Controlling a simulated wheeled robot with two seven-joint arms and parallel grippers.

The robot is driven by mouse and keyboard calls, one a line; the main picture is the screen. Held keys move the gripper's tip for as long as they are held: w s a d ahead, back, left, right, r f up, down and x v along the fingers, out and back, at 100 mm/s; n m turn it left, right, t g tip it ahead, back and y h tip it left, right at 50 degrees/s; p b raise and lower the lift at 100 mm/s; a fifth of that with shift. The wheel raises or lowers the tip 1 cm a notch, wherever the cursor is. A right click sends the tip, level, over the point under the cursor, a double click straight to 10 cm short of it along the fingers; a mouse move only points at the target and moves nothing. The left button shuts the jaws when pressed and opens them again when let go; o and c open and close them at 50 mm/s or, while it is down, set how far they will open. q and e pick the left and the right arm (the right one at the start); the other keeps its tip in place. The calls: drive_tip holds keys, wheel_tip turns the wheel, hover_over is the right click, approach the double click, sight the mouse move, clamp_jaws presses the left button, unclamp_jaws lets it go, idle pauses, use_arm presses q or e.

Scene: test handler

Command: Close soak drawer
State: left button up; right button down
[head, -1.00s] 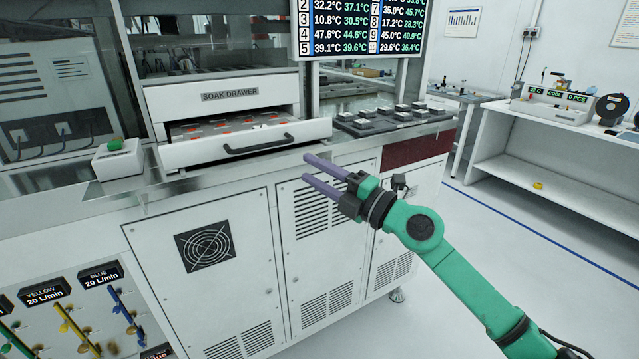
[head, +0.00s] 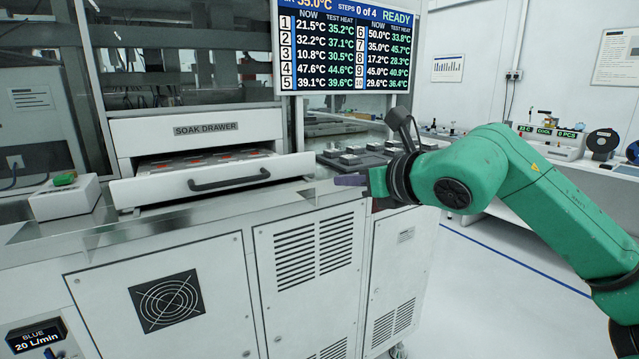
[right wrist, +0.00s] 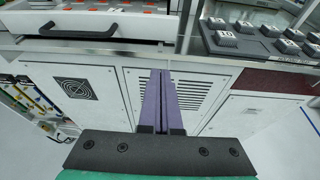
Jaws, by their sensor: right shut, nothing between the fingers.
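The soak drawer (head: 220,178) is pulled out toward me from its white housing labelled SOAK DRAWER (head: 205,130). A dark bar handle (head: 229,181) runs across its front, and white pieces with orange marks lie inside. The drawer front also shows at the top left of the right wrist view (right wrist: 60,34). My right gripper (head: 350,180) is to the right of the drawer front, around counter height, apart from the handle. Its purple fingers (right wrist: 161,100) are closed together and empty in the right wrist view. My left gripper is not in view.
A small white box with a green top (head: 64,197) stands on the counter left of the drawer. A dark tray of grey blocks (head: 352,158) lies right of it. A readout screen (head: 345,50) hangs above. The floor at the right is clear.

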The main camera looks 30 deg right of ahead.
drive_tip(key=p, duration=0.8)
approach(305, 173)
drive_tip(key=shift+h, duration=0.3)
drive_tip(key=x, duration=0.6)
drive_tip(key=shift+a, duration=0.2)
drive_tip(key=shift+w, duration=0.25)
drive_tip(key=shift+f, duration=0.15)
